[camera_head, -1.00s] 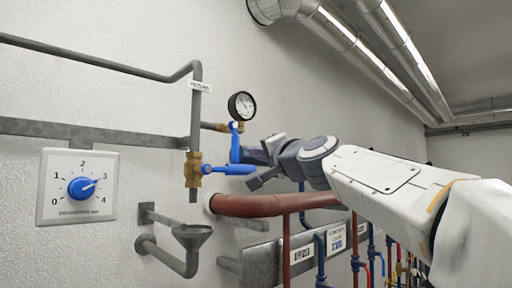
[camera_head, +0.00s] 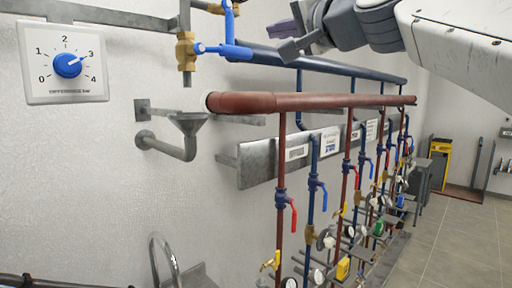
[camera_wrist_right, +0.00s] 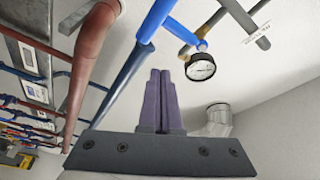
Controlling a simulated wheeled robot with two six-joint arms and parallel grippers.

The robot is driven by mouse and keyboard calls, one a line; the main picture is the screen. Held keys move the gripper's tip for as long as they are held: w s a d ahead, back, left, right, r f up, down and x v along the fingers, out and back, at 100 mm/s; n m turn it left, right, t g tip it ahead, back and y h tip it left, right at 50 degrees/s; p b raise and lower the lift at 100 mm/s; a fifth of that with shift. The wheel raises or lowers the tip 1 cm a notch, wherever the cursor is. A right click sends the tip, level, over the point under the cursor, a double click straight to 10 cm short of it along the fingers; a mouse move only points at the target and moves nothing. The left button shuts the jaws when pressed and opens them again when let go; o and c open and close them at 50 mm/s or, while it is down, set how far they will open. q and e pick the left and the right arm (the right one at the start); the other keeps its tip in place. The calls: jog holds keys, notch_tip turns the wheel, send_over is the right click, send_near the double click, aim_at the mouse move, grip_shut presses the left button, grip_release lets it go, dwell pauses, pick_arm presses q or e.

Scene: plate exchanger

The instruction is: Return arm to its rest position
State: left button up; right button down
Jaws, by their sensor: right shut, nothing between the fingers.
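My right arm, white and grey, comes in from the upper right in the head view. I cannot tell how far the gripper is from the lever. My left gripper is not in view.
A red-brown pipe (camera_head: 300,102) and a dark blue pipe (camera_head: 340,66) run along the wall, with several valved vertical pipes below. A dial panel (camera_head: 66,64) and a grey funnel drain (camera_head: 188,122) are at left. Open floor (camera_head: 450,240) lies at right.

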jog(key=s+a+f+n+g, duration=0.2)
jog(key=a+f+g, duration=0.1)
jog(key=f, duration=0.8)
jog(key=s+a+f+n+g+h, duration=0.1)
jog(key=s+a+f+n+g, duration=0.25)
jog(key=f, duration=0.75)
jog(key=s+a+f+n+g, duration=0.2)
jog(key=a+f+g, duration=0.1)
jog(key=f, duration=0.8)
jog(key=s+d+f+n+g+h, duration=0.3)
jog(key=s+d+f+g, duration=0.1)
jog(key=s+f, duration=0.6)
jog(key=s+d+f+n+g+h+b, duration=0.1)
jog(key=s+d+f+n+g+h, duration=0.2)
jog(key=s+f, duration=0.8)
notch_tip(320, 180, down, 4)
jog(key=d+n, duration=0.1)
jog(key=d, duration=0.1)
jog(key=shift+d+g+h, duration=0.35)
jog(key=shift+h, duration=0.05)
jog(key=shift+f, duration=0.1)
